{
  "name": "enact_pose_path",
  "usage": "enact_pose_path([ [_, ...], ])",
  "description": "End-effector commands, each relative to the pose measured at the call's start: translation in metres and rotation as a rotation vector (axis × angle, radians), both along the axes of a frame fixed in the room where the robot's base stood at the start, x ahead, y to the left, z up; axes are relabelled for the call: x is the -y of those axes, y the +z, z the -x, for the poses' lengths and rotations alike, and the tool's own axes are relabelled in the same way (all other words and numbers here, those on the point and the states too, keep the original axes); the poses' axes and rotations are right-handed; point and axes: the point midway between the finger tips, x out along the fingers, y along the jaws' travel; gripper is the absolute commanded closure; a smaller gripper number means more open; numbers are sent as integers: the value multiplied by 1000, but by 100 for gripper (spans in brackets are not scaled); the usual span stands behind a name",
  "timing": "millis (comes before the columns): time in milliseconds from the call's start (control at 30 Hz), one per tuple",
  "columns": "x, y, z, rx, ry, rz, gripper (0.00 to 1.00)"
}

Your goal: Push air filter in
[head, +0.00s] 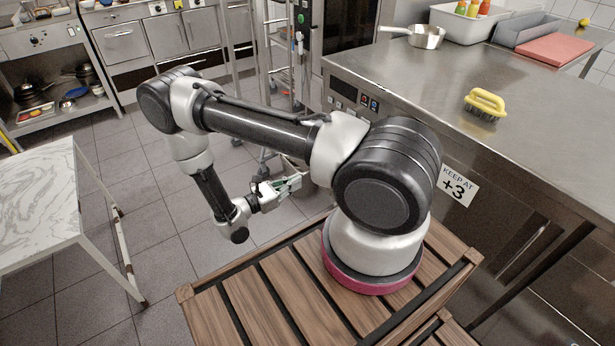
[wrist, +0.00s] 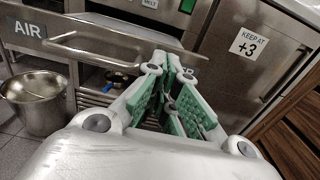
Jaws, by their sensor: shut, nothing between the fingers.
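In the wrist view, a metal front with a horizontal bar (wrist: 95,52) and an AIR label (wrist: 30,29) crosses the upper left. Dark slats (wrist: 92,100) show below the bar, and I take this to be the air filter. How far it stands out I cannot tell. My gripper (wrist: 168,62), with white links and green pads, is shut and empty, its tips near the bar's right part. Whether they touch it I cannot tell. In the head view my gripper (head: 297,181) hangs low beside the steel counter unit, and my arm hides the filter.
A steel bucket (wrist: 36,103) stands on the floor at the left of the wrist view. A KEEP AT +3 label (head: 458,186) marks the unit's front. A marble-topped table (head: 40,205) stands at left, with tiled floor (head: 160,255) clear between. A yellow-handled brush (head: 485,104) lies on the counter.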

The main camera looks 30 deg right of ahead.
Motion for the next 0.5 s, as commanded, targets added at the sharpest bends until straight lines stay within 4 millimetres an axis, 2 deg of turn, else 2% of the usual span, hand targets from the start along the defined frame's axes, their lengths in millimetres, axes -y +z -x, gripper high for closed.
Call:
enact_pose_path([
  [33,12,0,0,-2,-5,1,100],
  [200,39,0,0,-2,-4,0,100],
  [333,51,0,-1,0,-3,0,100],
  [500,57,0,-2,0,-1,-1,100],
])
